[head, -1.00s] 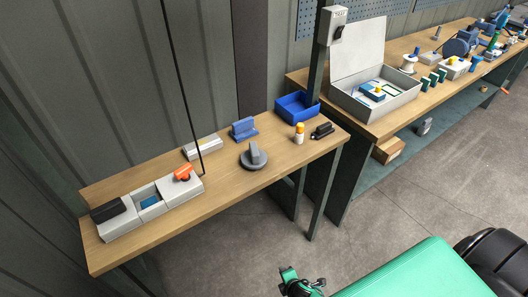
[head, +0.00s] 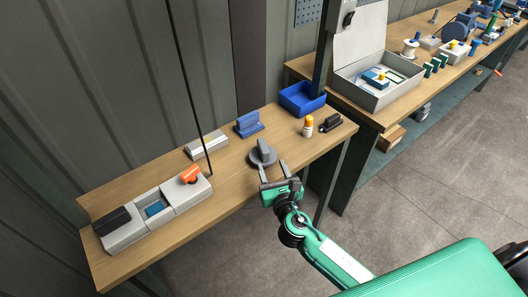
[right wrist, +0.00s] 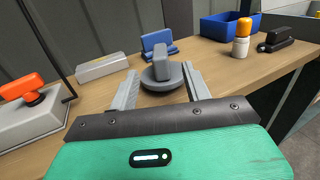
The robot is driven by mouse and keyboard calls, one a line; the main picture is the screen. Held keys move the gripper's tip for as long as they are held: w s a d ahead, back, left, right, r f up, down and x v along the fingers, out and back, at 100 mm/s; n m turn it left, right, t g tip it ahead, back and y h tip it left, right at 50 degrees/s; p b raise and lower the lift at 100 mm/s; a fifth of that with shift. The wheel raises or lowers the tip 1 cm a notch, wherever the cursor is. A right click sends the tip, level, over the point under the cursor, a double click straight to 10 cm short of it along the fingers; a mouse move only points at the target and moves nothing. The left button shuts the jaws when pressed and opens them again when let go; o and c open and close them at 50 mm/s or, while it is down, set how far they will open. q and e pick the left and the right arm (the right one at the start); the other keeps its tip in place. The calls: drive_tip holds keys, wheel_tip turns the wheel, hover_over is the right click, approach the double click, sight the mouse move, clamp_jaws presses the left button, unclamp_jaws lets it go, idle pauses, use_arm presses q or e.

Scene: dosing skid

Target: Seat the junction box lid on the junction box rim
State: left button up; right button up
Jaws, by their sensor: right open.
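A round grey disc with an upright grip block, which looks like the junction box lid (head: 263,150), lies flat on the near wooden table. It also shows in the right wrist view (right wrist: 162,66). My right gripper (head: 273,168) is open and empty, its fingers pointing at the disc from the near side. In the right wrist view its fingers (right wrist: 159,74) lie either side of the disc's near part; I cannot tell whether they touch it. A grey box unit (head: 139,219) at the table's left end has an open middle section with blue inside, possibly the junction box. My left gripper is out of view.
An orange knob (head: 190,174) and a black block (head: 111,220) top the grey unit. A thin dark pole rises behind it. A pale flat box (head: 206,146), blue bracket (head: 248,124), blue bin (head: 302,98), orange-capped bottle (head: 308,126) and black handle (head: 330,122) surround the disc.

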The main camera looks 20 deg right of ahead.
sight(263, 145)
drive_tip(key=w, duration=0.5)
drive_tip(key=shift+d+p, duration=0.15)
drive_tip(key=shift+p, duration=0.2)
drive_tip(key=shift+w, duration=0.6)
drive_tip(key=w+p, duration=0.1)
drive_tip(key=w, duration=0.3)
drive_tip(key=shift+w+f, duration=0.15)
drive_tip(key=shift+f, duration=0.05)
clamp_jaws()
drive_tip(key=shift+r, duration=0.1)
